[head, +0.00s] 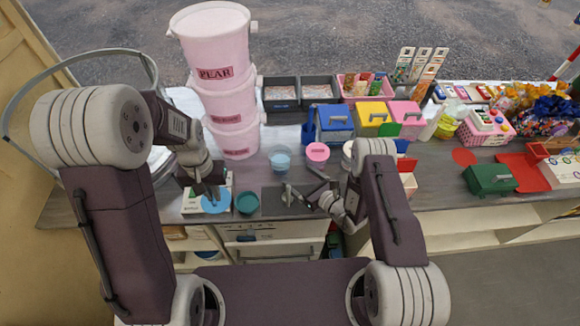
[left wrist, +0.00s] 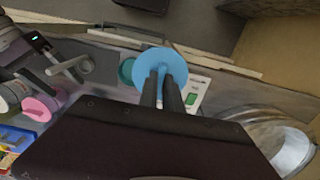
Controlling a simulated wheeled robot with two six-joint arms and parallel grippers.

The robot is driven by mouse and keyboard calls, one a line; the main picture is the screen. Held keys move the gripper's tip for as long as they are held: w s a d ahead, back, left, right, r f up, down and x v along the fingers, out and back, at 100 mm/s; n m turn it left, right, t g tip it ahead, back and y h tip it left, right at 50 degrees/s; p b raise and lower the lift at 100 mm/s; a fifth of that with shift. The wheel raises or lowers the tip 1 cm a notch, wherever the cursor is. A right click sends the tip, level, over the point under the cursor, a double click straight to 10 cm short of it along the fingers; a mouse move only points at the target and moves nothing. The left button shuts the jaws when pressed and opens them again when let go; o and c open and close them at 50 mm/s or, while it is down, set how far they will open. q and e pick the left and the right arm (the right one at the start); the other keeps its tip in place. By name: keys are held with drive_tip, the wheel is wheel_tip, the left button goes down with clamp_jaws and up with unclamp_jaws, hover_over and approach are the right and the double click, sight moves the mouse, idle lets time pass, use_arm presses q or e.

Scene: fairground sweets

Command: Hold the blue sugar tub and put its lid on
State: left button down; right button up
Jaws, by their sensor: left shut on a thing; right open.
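My left gripper (head: 209,191) is shut on a flat round blue lid (head: 216,204). In the left wrist view the lid (left wrist: 160,66) shows as a disc at the fingertips. It is above a white and green box (head: 191,208) at the counter's front; any gap is hard to judge. The blue sugar tub (head: 280,160) stands open-topped on the counter, behind and to the right of the lid. My right gripper (head: 303,186) is open and empty over a dark mat, in front of the tub and apart from it. I cannot make out the tub in the left wrist view.
A teal round container (head: 247,203) is just right of the held lid. A pink tub (head: 318,152) is right of the blue one. Coloured bins (head: 335,122) line the back.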

sight(220, 208)
use_arm(q)
drive_tip(key=shift+s+d+r, duration=0.35)
drive_tip(key=shift+s, duration=0.1)
use_arm(e)
drive_tip(key=shift+s+d+r, duration=0.25)
drive_tip(key=shift+s+d, duration=0.05)
drive_tip(key=shift+s, duration=0.15)
use_arm(q)
drive_tip(key=shift+s+d, duration=0.1)
drive_tip(key=shift+s, duration=0.05)
drive_tip(key=f+b, duration=0.7)
drive_tip(key=shift+w+a+f+b, duration=0.2)
drive_tip(key=shift+w+f+b, duration=0.05)
drive_tip(key=shift+f+b, duration=0.15)
use_arm(e)
drive_tip(key=x, duration=1.1)
drive_tip(key=shift+w+a+f, duration=0.15)
drive_tip(key=shift+w+a, duration=0.1)
drive_tip(key=shift+w, duration=0.05)
use_arm(q)
drive_tip(key=shift+f, duration=0.1)
use_arm(e)
drive_tip(key=shift+w+a, duration=0.15)
drive_tip(key=shift+w, duration=0.1)
